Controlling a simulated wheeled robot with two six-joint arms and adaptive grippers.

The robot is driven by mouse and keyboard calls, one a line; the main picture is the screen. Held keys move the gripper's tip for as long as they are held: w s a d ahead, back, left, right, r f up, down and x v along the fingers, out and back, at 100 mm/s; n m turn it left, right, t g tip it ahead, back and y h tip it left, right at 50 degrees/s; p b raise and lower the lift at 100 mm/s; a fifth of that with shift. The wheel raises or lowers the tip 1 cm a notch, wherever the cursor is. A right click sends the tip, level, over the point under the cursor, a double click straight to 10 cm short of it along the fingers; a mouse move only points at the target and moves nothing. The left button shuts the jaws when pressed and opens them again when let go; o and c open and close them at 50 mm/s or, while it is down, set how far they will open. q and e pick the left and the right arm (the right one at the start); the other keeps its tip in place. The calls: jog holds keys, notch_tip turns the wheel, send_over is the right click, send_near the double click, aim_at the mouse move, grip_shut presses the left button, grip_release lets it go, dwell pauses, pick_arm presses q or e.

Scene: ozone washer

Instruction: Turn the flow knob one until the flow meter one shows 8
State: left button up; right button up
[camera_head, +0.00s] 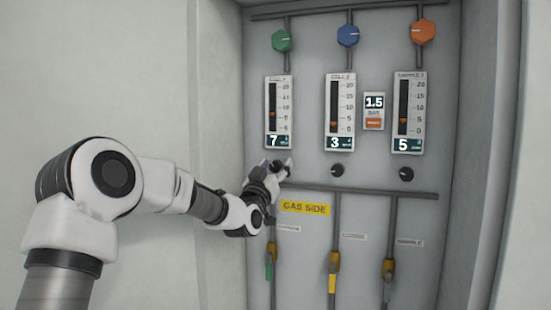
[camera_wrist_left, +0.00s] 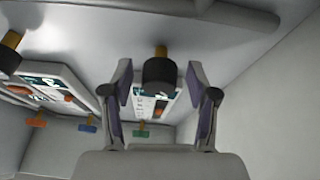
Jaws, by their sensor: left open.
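Flow meter one (camera_head: 278,105) is the leftmost of three white meters on the grey panel in the head view, and its display shows 7. Flow knob one (camera_head: 276,167) is the dark knob below it, partly hidden by my gripper. In the left wrist view the black knob (camera_wrist_left: 160,74) sits between the two fingers. My left gripper (camera_head: 281,168) is at the knob. It also shows in the left wrist view (camera_wrist_left: 160,82), open, with a visible gap between each finger and the knob. My right gripper is not in view.
The middle meter (camera_head: 340,105) shows 3, with its dark knob (camera_head: 337,171) below. The right meter (camera_head: 409,105) shows 5, with its own knob (camera_head: 406,174). A pipe (camera_head: 370,191) and a yellow "GAS SIDE" label (camera_head: 305,208) lie below the knobs. Cabinet walls flank the panel.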

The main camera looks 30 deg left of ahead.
pick_arm(q)
grip_shut()
jog(key=m+b, duration=0.1)
jog(key=m+h+b, duration=0.1)
jog(key=b, duration=0.1)
jog(key=shift+f, duration=0.35)
jog(key=shift+r+m+b, duration=0.15)
jog(key=shift+m+b, duration=0.25)
jog(key=shift+r+h, duration=0.15)
jog(key=shift+h, duration=0.25)
grip_release()
